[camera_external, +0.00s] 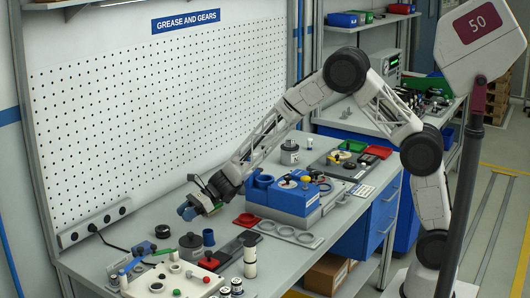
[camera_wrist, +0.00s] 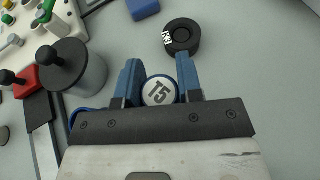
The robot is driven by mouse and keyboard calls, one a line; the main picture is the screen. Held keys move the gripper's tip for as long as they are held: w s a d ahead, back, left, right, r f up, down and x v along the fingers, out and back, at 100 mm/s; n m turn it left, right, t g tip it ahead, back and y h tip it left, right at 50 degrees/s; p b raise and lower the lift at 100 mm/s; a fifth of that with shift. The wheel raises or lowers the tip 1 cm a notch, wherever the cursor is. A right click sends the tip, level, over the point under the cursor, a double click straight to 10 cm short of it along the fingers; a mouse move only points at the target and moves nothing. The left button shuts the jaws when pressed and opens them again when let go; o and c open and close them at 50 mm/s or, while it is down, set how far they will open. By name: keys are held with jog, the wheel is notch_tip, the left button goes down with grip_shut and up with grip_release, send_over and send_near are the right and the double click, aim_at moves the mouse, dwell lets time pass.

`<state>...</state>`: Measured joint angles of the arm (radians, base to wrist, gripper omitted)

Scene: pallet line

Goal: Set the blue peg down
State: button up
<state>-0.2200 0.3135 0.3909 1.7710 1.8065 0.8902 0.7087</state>
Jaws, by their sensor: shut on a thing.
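The blue peg (camera_wrist: 160,91) shows end-on in the wrist view as a round white cap marked "T5" with a blue rim. It sits between the two blue fingers of my gripper (camera_wrist: 157,82), which are shut on it. In the external view my gripper (camera_external: 188,212) reaches down to the left over the grey bench (camera_external: 236,281). The peg cannot be made out there, and the gap between its lower end and the bench is hidden.
A dark ring (camera_wrist: 181,37) lies just beyond the fingertips. A grey cylinder with a black knob (camera_wrist: 75,67) stands close left, beside a red block (camera_wrist: 24,82). A blue machine housing (camera_external: 283,195) stands right of my gripper. Bare bench shows right in the wrist view.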

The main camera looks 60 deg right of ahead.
jog(key=shift+f, duration=0.25)
jog(key=shift+f, duration=1.75)
jog(key=shift+f, duration=0.15)
jog(key=o, duration=0.9)
